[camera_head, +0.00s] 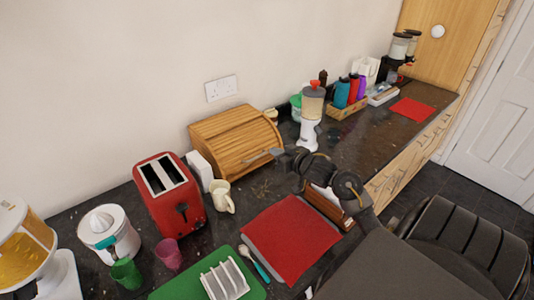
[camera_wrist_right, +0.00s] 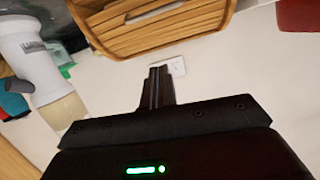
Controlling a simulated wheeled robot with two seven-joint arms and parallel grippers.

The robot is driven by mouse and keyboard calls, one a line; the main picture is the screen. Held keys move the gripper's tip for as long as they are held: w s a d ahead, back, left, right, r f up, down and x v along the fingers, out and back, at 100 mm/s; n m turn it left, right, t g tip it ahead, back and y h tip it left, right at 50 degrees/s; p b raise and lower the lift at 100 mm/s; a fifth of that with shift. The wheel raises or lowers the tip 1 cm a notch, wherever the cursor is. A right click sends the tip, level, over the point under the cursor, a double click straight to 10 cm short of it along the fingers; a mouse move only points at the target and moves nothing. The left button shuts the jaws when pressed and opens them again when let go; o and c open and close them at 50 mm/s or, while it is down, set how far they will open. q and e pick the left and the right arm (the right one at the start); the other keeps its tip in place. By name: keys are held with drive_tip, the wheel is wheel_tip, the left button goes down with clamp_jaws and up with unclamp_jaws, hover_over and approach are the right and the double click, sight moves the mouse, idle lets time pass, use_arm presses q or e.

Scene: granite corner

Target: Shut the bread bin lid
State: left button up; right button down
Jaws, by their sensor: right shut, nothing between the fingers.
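The wooden bread bin (camera_head: 222,128) stands against the wall on the dark granite worktop. Its slatted roll-top lid (camera_head: 232,150) covers most of the front, with a pale bar handle low on it; I cannot tell whether a gap is left at the bottom edge. My right gripper (camera_head: 276,152) is shut and empty, at the bin's right front near the handle. In the right wrist view the bin (camera_wrist_right: 150,35) appears upside down at the top, with the handle (camera_wrist_right: 155,12), and the shut fingers (camera_wrist_right: 161,72) point towards it, apparently apart from it. My left gripper is out of view.
A red toaster (camera_head: 168,195), a cream mug (camera_head: 221,197) and a white box (camera_head: 200,170) stand left of the bin. A white blender (camera_head: 311,118) stands to its right. A red mat (camera_head: 290,238) lies in front, beside a green board (camera_head: 185,285) with a white rack.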

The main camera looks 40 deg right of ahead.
drive_tip(key=w+f+n+p, duration=0.1)
drive_tip(key=w+f+p, duration=0.2)
drive_tip(key=w+f, duration=0.3)
drive_tip(key=shift+w, duration=1.05)
drive_tip(key=shift+a, duration=0.1)
